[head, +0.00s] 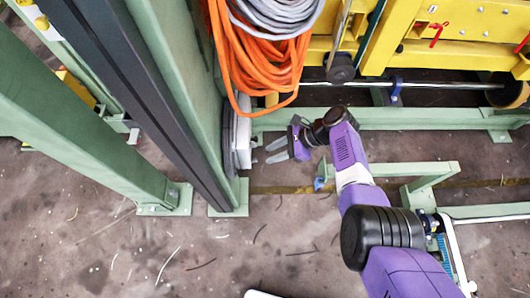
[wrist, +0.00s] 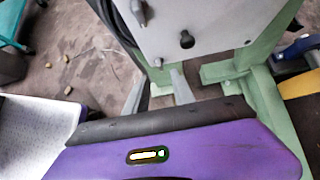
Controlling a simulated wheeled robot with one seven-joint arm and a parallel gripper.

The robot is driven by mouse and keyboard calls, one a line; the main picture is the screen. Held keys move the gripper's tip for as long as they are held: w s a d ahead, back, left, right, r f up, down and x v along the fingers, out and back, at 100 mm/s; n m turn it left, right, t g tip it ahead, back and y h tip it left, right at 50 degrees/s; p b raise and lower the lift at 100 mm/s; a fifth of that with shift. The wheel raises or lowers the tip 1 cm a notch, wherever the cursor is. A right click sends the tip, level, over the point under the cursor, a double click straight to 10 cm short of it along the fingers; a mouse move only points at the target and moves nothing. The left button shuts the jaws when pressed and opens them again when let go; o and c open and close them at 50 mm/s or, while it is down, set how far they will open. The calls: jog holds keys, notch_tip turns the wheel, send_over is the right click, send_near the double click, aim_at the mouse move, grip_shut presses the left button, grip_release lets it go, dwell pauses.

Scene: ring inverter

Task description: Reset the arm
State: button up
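My purple arm (head: 360,185) reaches from the lower right toward the green post in the head view, stretched out low over the floor. My gripper (head: 270,152) is at its end, with two grey fingers apart and nothing visible between them. The fingers point left at a white-grey box (head: 243,142) on the post, with a small gap in this view. In the wrist view the box's light panel (wrist: 205,25) shows a dark knob (wrist: 187,40) and a dark switch-like part (wrist: 139,12). The purple gripper body hides much of the lower wrist view.
Green posts (head: 212,100) stand at left. Orange hose (head: 262,70) and grey cable (head: 275,18) hang above my gripper. Yellow machinery (head: 450,40) and a green beam (head: 400,118) lie behind. A low green frame (head: 425,172) is beside my arm. The front floor is mostly open.

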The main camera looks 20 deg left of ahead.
jog(key=shift+v, duration=0.8)
